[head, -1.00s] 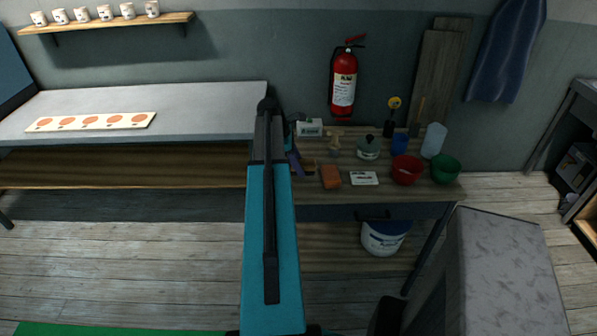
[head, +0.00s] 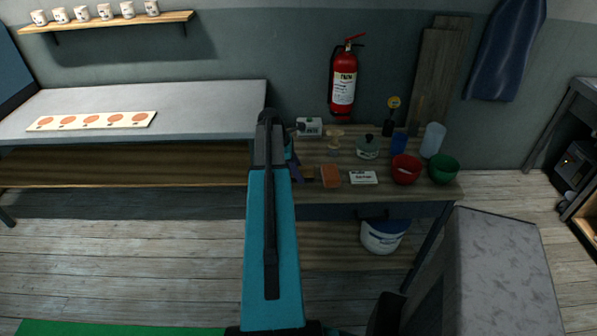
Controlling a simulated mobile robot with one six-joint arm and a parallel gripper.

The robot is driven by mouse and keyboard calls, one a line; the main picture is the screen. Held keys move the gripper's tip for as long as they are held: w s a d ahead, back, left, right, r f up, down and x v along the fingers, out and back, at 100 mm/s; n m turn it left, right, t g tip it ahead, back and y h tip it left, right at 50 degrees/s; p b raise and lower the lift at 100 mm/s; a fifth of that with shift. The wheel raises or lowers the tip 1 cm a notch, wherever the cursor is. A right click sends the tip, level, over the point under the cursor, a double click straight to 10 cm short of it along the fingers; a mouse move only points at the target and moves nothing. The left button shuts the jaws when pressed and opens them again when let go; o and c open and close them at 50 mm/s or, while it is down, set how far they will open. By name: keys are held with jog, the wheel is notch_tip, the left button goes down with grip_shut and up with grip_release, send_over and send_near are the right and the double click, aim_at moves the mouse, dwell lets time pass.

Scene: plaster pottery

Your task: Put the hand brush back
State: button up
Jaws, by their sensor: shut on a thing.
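My arm rises through the middle of the head view and covers most of my gripper (head: 293,168), of which only a small dark and purplish part shows at the left end of the wooden workbench (head: 400,192). Beside it is a small brown piece (head: 306,173), which looks like part of the hand brush in my shut gripper. The rest of the brush is hidden behind the arm, and I cannot tell whether it touches the bench top.
On the bench are an orange block (head: 330,176), a white card (head: 363,178), a red bowl (head: 406,169), a green bowl (head: 443,169), a grey-green pot (head: 367,147) and a white box (head: 309,126). A bucket (head: 384,236) stands below. A grey block (head: 500,265) fills the right foreground.

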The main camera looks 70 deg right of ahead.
jog(key=o, duration=1)
jog(key=shift+f, duration=0.1)
jog(key=shift+o, duration=0.2)
jog(key=shift+r, duration=0.2)
jog(key=shift+b+v, duration=1.75)
jog(key=shift+v, duration=4.15)
